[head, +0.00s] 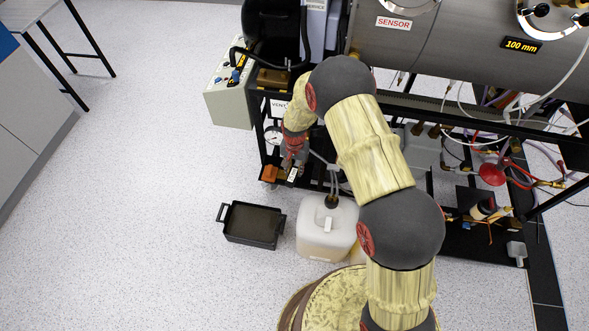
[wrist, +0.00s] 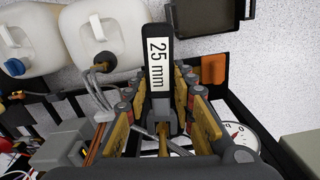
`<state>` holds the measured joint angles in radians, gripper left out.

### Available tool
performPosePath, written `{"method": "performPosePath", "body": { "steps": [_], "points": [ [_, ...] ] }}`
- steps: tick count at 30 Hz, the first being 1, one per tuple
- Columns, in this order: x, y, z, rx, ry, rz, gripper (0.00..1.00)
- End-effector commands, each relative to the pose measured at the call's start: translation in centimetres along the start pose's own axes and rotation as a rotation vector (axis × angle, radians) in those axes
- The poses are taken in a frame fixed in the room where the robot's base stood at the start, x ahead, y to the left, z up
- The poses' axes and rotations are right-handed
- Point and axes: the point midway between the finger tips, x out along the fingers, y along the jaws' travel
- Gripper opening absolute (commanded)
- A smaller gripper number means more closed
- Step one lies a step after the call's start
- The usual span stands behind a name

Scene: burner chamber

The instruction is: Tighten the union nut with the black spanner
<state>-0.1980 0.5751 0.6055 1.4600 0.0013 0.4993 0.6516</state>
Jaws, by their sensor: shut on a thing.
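The black spanner (wrist: 158,25), with a white "25 mm" label, is between the fingers of my gripper (wrist: 158,98) in the wrist view. My gripper is shut on it, and its labelled end points away from the palm. In the head view my gripper (head: 293,150) is low at the left end of the black frame, with the small white label (head: 292,175) just below it. A brass-coloured part (wrist: 163,146) shows between the fingers near the palm. I cannot tell whether it is the union nut, or whether the spanner sits on it; my fingers hide much there.
A pressure gauge (wrist: 240,137) and an orange block (wrist: 213,68) are close to the right of my fingers. Grey hoses run on the left to a white canister (head: 325,228). A black tray (head: 253,225) lies on the floor. Open floor is at the left.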

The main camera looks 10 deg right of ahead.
Motion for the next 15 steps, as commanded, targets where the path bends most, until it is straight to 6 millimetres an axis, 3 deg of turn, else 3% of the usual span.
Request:
{"method": "performPosePath", "body": {
  "steps": [15],
  "points": [
    [3.2,0.0,-0.9,0.0,0.0,0.0,0.0]
  ]
}}
